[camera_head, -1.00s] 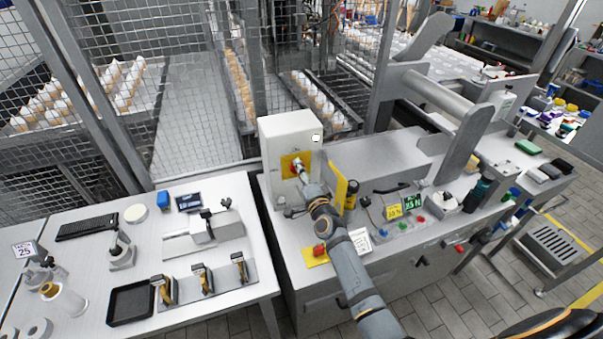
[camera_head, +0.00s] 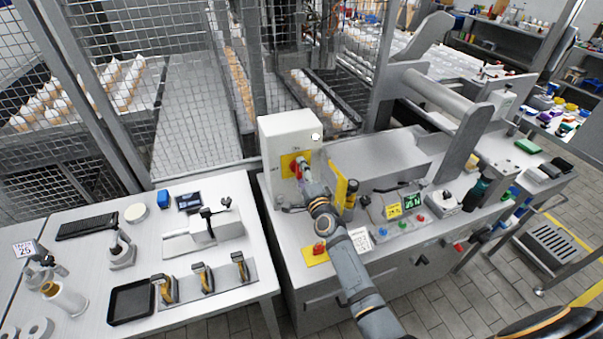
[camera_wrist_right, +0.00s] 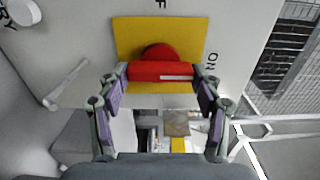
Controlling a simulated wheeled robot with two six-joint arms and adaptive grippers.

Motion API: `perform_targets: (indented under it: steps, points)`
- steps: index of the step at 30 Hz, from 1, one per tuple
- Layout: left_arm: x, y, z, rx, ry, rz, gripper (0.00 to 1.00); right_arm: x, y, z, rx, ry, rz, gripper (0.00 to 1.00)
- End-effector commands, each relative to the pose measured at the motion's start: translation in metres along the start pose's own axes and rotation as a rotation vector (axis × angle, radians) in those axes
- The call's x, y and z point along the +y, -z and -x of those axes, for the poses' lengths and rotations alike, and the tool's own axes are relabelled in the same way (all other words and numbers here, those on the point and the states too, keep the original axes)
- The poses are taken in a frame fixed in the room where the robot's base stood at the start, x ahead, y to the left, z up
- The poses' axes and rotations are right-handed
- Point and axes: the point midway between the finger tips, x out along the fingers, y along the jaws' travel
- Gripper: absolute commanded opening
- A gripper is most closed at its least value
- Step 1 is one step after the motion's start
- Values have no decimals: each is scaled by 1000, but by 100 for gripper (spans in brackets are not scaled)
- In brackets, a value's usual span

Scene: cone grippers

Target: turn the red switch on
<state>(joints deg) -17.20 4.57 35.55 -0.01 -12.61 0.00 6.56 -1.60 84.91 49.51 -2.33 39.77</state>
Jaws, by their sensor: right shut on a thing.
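The red switch (camera_head: 296,171) sits on a yellow plate (camera_head: 287,162) on the front of a white box (camera_head: 291,134). In the right wrist view its red handle (camera_wrist_right: 160,71) lies level across the picture, with a white line on its right half. The letters "ON" stand to the right of the yellow plate and an "F" above it. My right gripper (camera_wrist_right: 161,80) is shut on the handle, one finger at each end; in the head view (camera_head: 302,172) it partly covers the switch. My left gripper is not in view.
A yellow panel (camera_head: 339,187) stands upright just right of my right arm. A red button on a yellow base (camera_head: 316,258) lies below the box. Control buttons and a small display (camera_head: 412,201) are farther right. A table with clamps and a black tray (camera_head: 131,301) stands left.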

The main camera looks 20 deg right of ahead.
Motion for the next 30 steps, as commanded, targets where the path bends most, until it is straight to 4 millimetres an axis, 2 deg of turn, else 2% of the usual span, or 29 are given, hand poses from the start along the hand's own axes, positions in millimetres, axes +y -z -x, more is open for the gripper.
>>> perform_targets:
  steps: [3,4,8,20,23,30]
  points:
    - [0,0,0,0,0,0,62,2,0,0,0,-3,-4,34]
    - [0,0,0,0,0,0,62,2,0,0,0,-3,-4,70]
    - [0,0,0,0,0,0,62,1,0,0,0,-2,-3,88]
    - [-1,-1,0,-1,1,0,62,0,0,4,0,0,1,89]
    - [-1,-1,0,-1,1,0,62,1,0,16,0,-1,2,89]
    - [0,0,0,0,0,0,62,2,0,77,0,-4,-2,89]
